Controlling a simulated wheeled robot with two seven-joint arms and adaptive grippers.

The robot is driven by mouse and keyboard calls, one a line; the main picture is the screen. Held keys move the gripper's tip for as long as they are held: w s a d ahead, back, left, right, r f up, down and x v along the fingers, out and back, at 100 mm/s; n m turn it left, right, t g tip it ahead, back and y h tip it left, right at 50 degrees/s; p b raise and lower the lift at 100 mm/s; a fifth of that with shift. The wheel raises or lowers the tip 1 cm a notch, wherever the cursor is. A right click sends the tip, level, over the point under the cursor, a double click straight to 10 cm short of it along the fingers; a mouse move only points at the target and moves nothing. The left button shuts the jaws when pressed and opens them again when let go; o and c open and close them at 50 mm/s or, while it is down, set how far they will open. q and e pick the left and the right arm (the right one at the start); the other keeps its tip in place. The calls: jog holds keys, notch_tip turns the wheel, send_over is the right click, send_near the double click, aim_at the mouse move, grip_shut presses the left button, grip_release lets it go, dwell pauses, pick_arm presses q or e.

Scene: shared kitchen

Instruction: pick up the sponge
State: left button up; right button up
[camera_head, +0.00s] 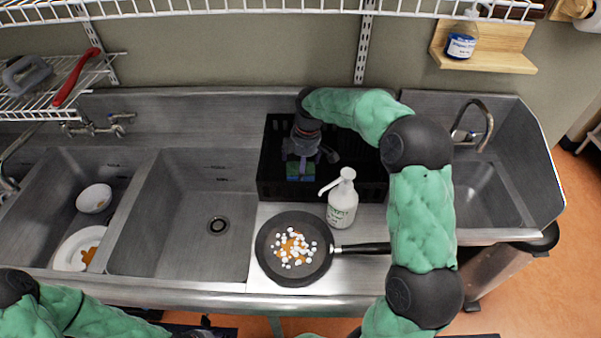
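The sponge (300,172), green and blue, shows in the head view inside a black crate (265,186) on the counter between the basins. My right arm reaches over the crate from the right. My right gripper (306,158) points down into the crate, right at the sponge. Its fingers are small and dark against the crate, so I cannot tell whether they are closed on the sponge or only around it. My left arm shows at the bottom left. Its gripper is not clearly visible there.
A white pump bottle (342,203) stands in front of the crate. A dark frying pan (268,262) with food bits lies at the counter's front. The left basin holds a bowl (95,198) and a plate (70,250). The middle basin (185,220) is empty.

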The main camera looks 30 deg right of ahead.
jog(key=shift+f, duration=0.25)
dwell(0.4)
jog(key=c, duration=0.7)
